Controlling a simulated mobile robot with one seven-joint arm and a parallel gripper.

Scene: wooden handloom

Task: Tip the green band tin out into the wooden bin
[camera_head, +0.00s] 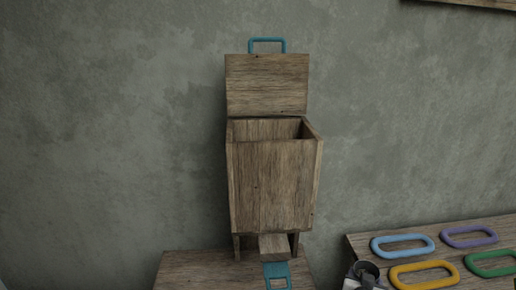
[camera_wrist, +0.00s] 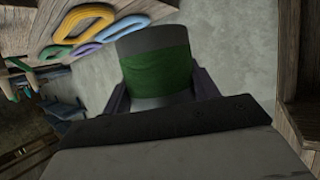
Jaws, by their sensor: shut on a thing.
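The green band tin (camera_wrist: 157,72) is a grey cylinder with a wide green band, in the upper middle of the wrist view. My gripper (camera_wrist: 163,90) is shut on it, with a dark finger at each side. The tin's mouth and contents cannot be made out. The wooden bin (camera_head: 272,185) stands against the wall in the head view. Its lid (camera_head: 267,84), with a teal handle on top, is raised, so the top is open. The inside floor of the bin is hidden. The tin is not clearly seen in the head view.
The bin stands on a low wooden surface (camera_head: 195,270), with a teal tab (camera_head: 276,269) at its front. A wooden table at the right bears blue (camera_head: 402,237), yellow (camera_head: 424,265), purple and green rings. A wooden structure (camera_wrist: 299,75) is at the wrist view's right edge.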

